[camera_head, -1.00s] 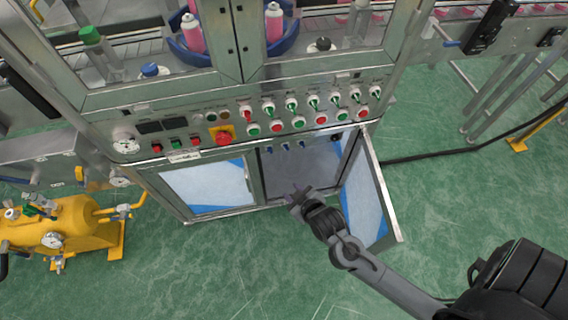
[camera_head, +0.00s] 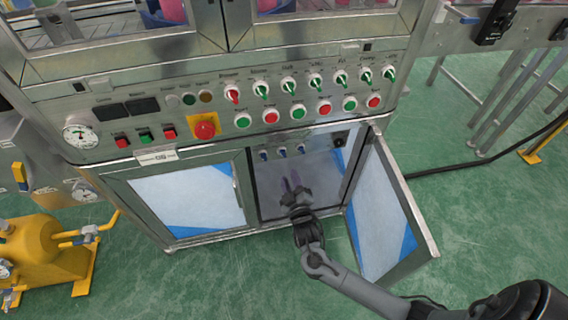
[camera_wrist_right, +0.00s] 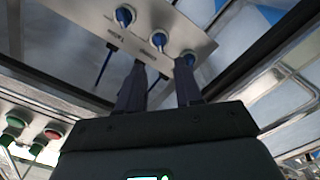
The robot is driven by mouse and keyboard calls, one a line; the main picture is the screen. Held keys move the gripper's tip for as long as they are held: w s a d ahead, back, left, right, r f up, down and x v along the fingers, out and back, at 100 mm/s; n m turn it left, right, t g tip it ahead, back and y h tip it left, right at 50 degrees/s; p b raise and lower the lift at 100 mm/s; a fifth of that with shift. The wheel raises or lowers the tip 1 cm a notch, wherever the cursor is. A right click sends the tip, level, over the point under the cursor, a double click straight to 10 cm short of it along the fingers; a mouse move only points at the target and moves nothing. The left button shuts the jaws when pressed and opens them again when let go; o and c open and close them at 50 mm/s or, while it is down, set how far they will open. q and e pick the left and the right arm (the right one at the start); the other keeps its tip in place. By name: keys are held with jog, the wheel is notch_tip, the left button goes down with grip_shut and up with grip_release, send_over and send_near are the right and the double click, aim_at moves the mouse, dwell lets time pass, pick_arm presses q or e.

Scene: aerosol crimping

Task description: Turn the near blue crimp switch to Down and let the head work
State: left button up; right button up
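Three small blue switches sit in a row on a panel inside the open cabinet bay: the left one (camera_head: 263,155), the middle one (camera_head: 282,153) and the right one (camera_head: 300,150). I cannot tell which is the near crimp switch, and their labels are unreadable. My right gripper (camera_head: 292,183) reaches into the bay below them, its fingers apart with nothing held. In the right wrist view the gripper (camera_wrist_right: 160,66) points at the panel. My left gripper is out of view.
The open cabinet door (camera_head: 385,215) stands right of my arm. The closed door (camera_head: 188,200) is on the left. Above the bay are a red emergency button (camera_head: 205,127) and rows of green and red switches and buttons. A yellow tank (camera_head: 40,250) stands at the left.

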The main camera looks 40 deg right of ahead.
aim_at(283, 156)
jog(key=b+x, duration=0.4)
jog(key=x, duration=0.3)
jog(key=shift+w+d+f, duration=0.1)
jog(key=shift+w+d, duration=0.15)
jog(key=shift+w, duration=0.1)
jog(key=shift+w+d+b, duration=0.3)
jog(key=shift+w, duration=0.2)
grip_shut()
